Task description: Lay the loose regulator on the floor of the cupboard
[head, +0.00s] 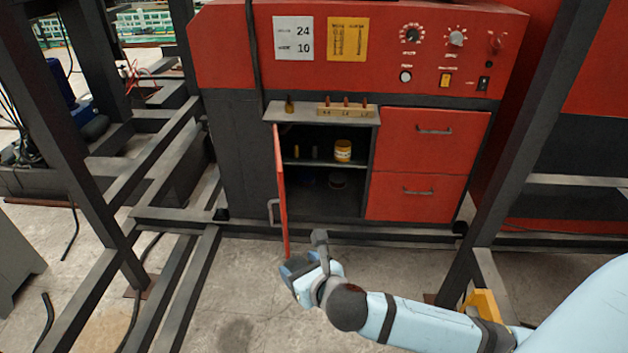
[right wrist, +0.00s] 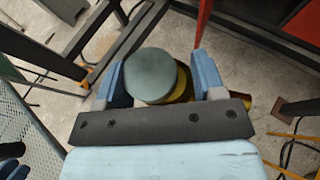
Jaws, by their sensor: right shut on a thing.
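The regulator (right wrist: 150,76) shows in the right wrist view as a round grey-green disc with a brass body behind it. It sits between the two blue fingers of my right gripper (right wrist: 160,80), which is shut on it. In the head view my right gripper (head: 302,268) is low in front of the cupboard, just outside the red door's lower edge; the regulator is hard to make out there. The cupboard (head: 318,204) is open, with its red door (head: 281,190) swung outward on the left. Its floor is dark.
A shelf (head: 318,163) inside the cupboard bears a yellow jar (head: 343,151) and small bottles. A dark round item (head: 338,182) is dim below it. Red drawers (head: 430,140) stand at the right. Dark frame bars flank the cupboard on both sides.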

